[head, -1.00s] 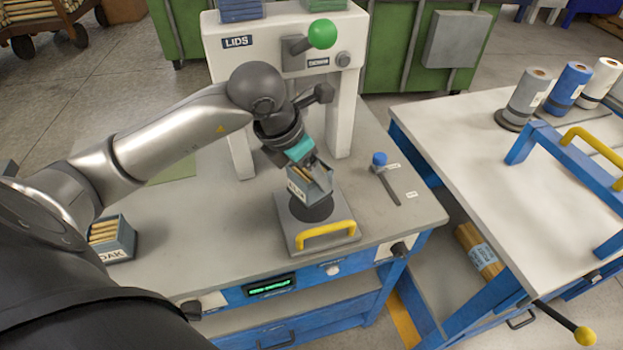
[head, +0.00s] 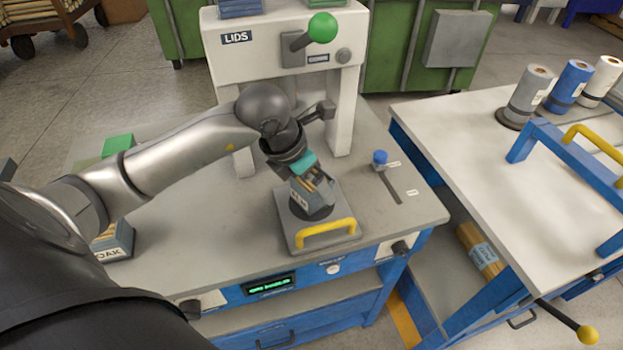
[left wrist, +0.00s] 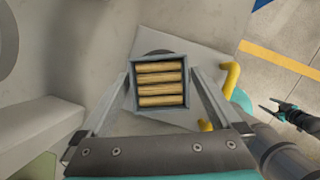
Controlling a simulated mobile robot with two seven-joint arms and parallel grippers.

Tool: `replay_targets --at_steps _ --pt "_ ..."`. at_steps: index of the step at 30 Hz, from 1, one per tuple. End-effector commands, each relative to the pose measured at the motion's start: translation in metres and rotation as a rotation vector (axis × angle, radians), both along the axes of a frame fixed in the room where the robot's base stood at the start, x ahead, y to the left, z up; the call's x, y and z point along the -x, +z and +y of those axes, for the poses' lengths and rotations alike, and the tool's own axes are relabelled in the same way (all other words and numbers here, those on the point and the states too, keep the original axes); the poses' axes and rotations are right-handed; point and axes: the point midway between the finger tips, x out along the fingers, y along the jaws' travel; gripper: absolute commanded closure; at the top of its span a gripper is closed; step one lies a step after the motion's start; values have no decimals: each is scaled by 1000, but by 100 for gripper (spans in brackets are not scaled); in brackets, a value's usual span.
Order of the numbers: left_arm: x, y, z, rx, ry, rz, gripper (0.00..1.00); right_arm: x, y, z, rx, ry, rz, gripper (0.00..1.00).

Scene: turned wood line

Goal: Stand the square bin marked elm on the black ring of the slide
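The square grey-blue bin (head: 311,199) with light wood sticks is at the black ring (head: 309,212) of the slide (head: 292,232). Its label is partly readable in the head view. In the left wrist view the bin (left wrist: 160,82) shows from above between my fingers, with several sticks inside. My left gripper (head: 318,178) is shut on its upper sides. The bin hides most of the ring, and I cannot tell whether its base touches it. My right gripper (left wrist: 270,106) shows small at the right of the left wrist view; its opening is unclear.
A white press marked LIDS (head: 282,50) stands behind the slide. The slide has a yellow handle (head: 325,233) in front. A bin marked OAK (head: 115,243) stands at left. A blue-knobbed lever (head: 380,158) is at right. The bench between is clear.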

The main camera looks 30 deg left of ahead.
Motion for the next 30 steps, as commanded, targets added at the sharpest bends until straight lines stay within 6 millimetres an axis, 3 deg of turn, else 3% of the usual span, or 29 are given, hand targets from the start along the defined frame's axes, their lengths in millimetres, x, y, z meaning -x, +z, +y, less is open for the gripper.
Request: replay_targets --at_steps 10,21,30 --pt "0 5 0 0 0 -1 0 0 4 0 0 0 0 29" --pt "22 61 8 -2 -1 -2 0 0 12 0 0 0 0 29" --pt "28 72 9 0 0 0 0 0 12 0 0 -1 0 29"
